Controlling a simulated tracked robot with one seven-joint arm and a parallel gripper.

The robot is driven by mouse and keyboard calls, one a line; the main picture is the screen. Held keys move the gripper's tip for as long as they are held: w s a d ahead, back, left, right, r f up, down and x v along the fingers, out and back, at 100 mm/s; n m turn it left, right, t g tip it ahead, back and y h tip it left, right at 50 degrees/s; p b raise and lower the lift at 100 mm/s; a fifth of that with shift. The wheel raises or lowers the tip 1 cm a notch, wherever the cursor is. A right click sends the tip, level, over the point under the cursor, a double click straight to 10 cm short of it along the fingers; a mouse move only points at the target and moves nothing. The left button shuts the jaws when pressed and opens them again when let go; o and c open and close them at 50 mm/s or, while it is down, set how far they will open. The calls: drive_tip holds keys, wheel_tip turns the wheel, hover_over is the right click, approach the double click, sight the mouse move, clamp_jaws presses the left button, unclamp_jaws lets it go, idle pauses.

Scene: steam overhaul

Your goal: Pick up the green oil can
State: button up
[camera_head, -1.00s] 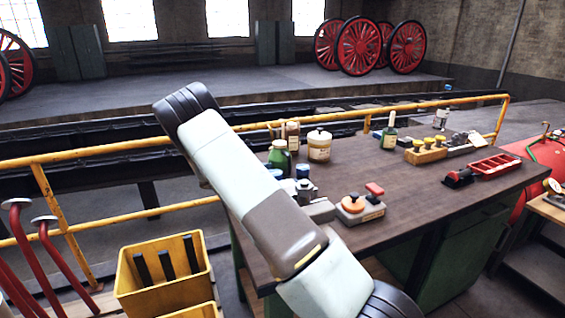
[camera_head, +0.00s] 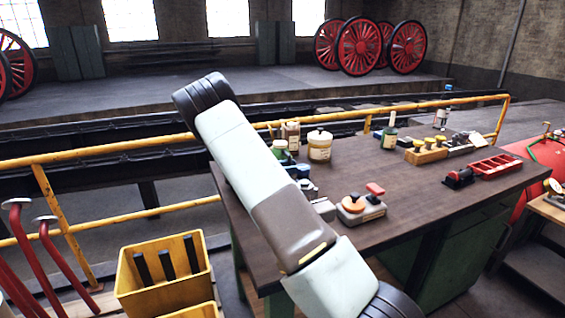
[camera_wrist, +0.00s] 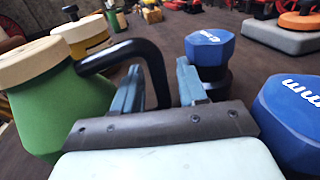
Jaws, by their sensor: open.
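The green oil can (camera_wrist: 55,112) stands at the left of the wrist view, with a cream lid and a black curved handle on its right side. In the head view the can (camera_head: 280,152) is partly hidden behind my arm. My gripper (camera_wrist: 160,82) is open, close beside the can's right side. The down-curving end of the black handle (camera_wrist: 152,62) shows between its two blue-grey fingers. I cannot tell whether either finger touches the handle. In the head view my gripper is hidden by my arm.
Blue-capped containers (camera_wrist: 210,50) stand close to the right of my gripper. A cream pot with a yellow band (camera_head: 319,148) stands behind the can. A yellow rail (camera_head: 110,153) runs behind the workbench.

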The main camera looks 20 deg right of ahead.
clamp_jaws()
idle(0.6)
